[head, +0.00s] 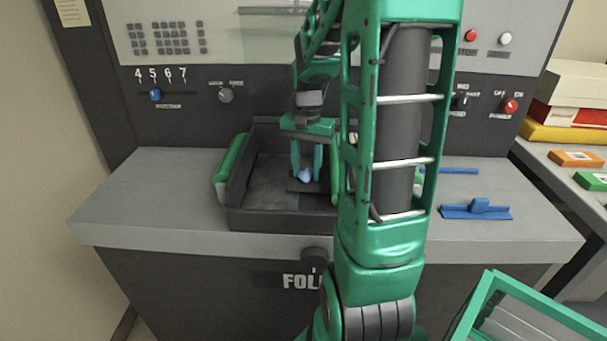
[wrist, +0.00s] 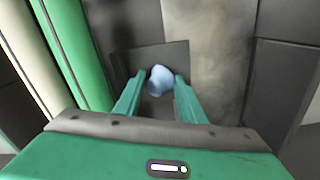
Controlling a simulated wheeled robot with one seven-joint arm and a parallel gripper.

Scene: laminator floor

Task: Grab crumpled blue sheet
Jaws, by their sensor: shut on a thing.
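The crumpled blue sheet (head: 305,175) is a small pale blue lump in the dark tray (head: 265,218) on the machine's grey counter. It also shows in the wrist view (wrist: 160,80), between my fingertips. My gripper (head: 307,172) points down into the tray and is shut on the sheet, with one green finger on each side; the wrist view shows the same fingers (wrist: 159,84). A dark flat patch lies below the sheet. I cannot tell whether the sheet still touches it.
Tray walls stand close around my gripper, with a green roller (head: 231,160) along the left. Blue pieces (head: 477,209) lie on the counter at right. The control panel with knobs (head: 226,95) rises behind. The counter's left part is clear.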

